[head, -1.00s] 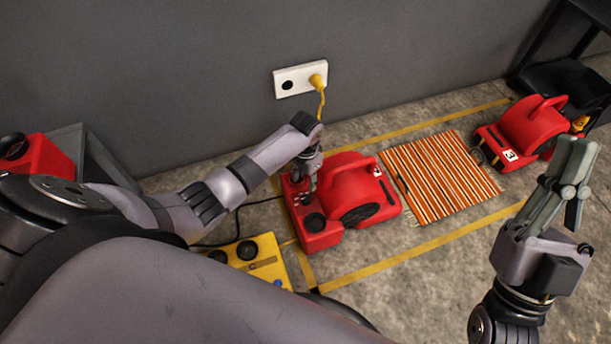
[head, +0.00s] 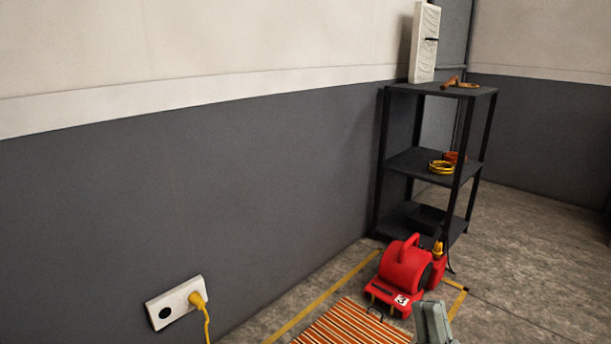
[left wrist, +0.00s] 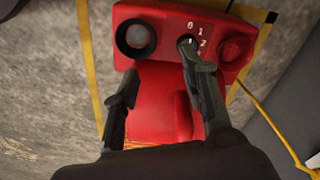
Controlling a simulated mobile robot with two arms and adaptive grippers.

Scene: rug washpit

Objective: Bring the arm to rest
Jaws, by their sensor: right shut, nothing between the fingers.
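My left gripper (left wrist: 160,62) shows in the left wrist view, its two fingers apart with nothing held between them. It is over a red blower (left wrist: 165,100) with a control panel. One fingertip overlaps a dark knob (left wrist: 187,42) marked 0, 1, 2; I cannot tell whether it touches. The left arm is out of the head view. My right gripper (head: 435,322) just enters the bottom of the head view, shut and empty, in front of a second red blower (head: 405,270) with a 3 label.
A striped rug (head: 350,325) lies on the floor inside yellow tape lines. A white wall socket (head: 172,303) holds a yellow plug (head: 197,298). A black shelf (head: 440,90) stands at the back. Bare floor (head: 530,260) is free at the right.

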